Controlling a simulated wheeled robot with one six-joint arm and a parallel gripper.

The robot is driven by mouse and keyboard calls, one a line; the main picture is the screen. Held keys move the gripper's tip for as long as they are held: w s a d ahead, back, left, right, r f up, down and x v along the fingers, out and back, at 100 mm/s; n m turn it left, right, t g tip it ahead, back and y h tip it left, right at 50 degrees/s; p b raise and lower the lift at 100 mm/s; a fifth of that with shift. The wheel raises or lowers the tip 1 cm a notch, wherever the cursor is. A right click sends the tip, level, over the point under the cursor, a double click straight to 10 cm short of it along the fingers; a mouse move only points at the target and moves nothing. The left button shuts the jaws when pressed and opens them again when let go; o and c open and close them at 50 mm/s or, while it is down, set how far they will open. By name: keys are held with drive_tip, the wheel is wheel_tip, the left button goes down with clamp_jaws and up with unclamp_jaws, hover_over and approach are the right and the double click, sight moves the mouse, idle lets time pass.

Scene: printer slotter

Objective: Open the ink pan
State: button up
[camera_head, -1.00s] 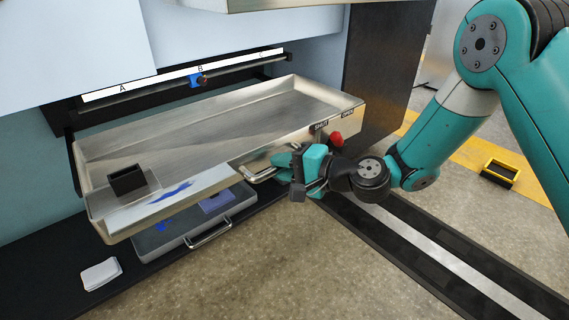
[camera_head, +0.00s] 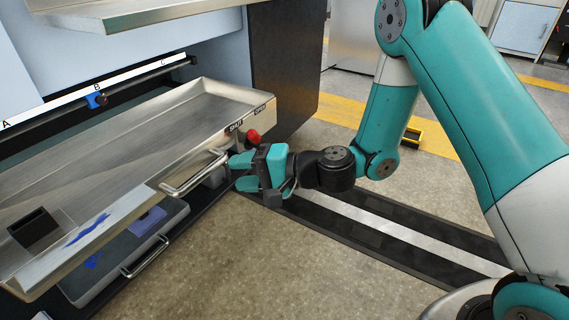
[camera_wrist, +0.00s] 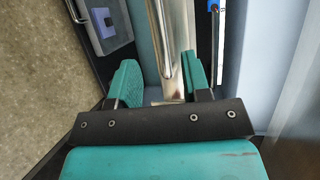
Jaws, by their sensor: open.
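The ink pan, which I take to be the wide steel tray (camera_head: 215,98), juts from the machine front in the head view. A red knob (camera_head: 253,136) sits at the pan's right end, near labels that seem to read SHUT and OPEN. My gripper (camera_head: 242,172) is open and empty just right of the handle's right end.
A lower grey tray (camera_head: 80,290) with its own handle (camera_head: 146,258) is beneath the pan. A blue clamp (camera_head: 96,100) sits on the rail behind. Floor in front is open.

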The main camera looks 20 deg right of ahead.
drive_tip(key=p+v, duration=0.1)
drive_tip(key=v, duration=0.7)
drive_tip(key=shift+d+p, duration=0.35)
drive_tip(key=shift+p, duration=0.05)
drive_tip(key=shift+s+r, duration=0.1)
drive_tip(key=shift+s, duration=0.05)
drive_tip(key=s+a+r+n+g+h+p, duration=0.2)
drive_tip(key=s+a+r+n+g+p, duration=0.15)
drive_tip(key=s+r+n+g, duration=0.45)
drive_tip(key=s+d+r+n+t+h+p, duration=0.1)
drive_tip(key=s+d+r+n+h+p, duration=0.35)
drive_tip(key=s+r+h, duration=0.55)
wheel_tip(320, 180, up, 40)
drive_tip(key=d+y+p, duration=0.1)
drive_tip(key=p, duration=3.6)
drive_tip(key=shift+s+d+y, duration=0.2)
drive_tip(key=shift+s+y, duration=0.1)
drive_tip(key=shift+s, duration=0.15)
drive_tip(key=shift+f, duration=0.2)
